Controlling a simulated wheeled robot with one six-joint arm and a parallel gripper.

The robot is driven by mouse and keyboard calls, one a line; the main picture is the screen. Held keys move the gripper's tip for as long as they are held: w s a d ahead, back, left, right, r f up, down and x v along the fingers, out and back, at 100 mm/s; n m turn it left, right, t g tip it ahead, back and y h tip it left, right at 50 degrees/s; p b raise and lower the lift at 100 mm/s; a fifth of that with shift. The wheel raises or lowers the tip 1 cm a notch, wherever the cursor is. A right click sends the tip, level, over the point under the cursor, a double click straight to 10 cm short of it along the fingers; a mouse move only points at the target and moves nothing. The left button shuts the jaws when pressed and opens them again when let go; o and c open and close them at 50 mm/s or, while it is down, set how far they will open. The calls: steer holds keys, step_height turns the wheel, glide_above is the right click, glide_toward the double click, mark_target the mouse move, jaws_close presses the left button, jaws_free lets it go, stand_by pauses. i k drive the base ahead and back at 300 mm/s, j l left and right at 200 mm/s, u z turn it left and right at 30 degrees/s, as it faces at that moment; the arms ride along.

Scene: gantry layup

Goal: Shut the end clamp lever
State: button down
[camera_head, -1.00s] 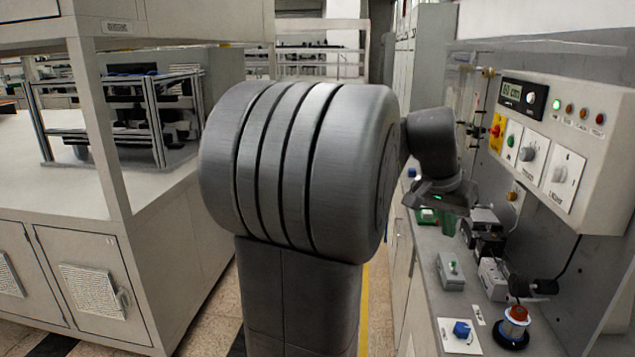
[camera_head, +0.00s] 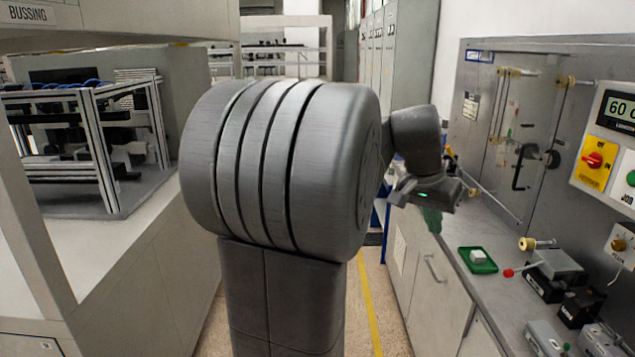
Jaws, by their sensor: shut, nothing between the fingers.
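A lever with a red knob (camera_head: 509,272) sticks out to the left from a grey and black clamp block (camera_head: 556,272) on the right-hand bench. I cannot tell for sure that this is the end clamp lever, or how far it is swung. My gripper (camera_head: 428,194) hangs from my arm above the bench's left edge in the picture, left of the lever and apart from it. The gripper is shut and empty; its fingertips are small and hard to make out.
A green tray (camera_head: 478,261) with a white block lies left of the lever. More black and grey fixtures (camera_head: 580,308) stand to its right. A control panel (camera_head: 610,150) overhangs the bench. A clear aisle (camera_head: 372,300) runs left of the bench.

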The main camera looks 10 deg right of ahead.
mark_target(454, 159)
steer(key=i+z, duration=0.25)
steer(key=i, duration=1.4)
steer(key=i+z, duration=0.2)
steer(key=i, duration=0.6)
steer(key=i+j+z, duration=0.15)
steer(key=i, duration=0.65)
steer(key=i+l+z, duration=0.55)
steer(key=i, duration=0.35)
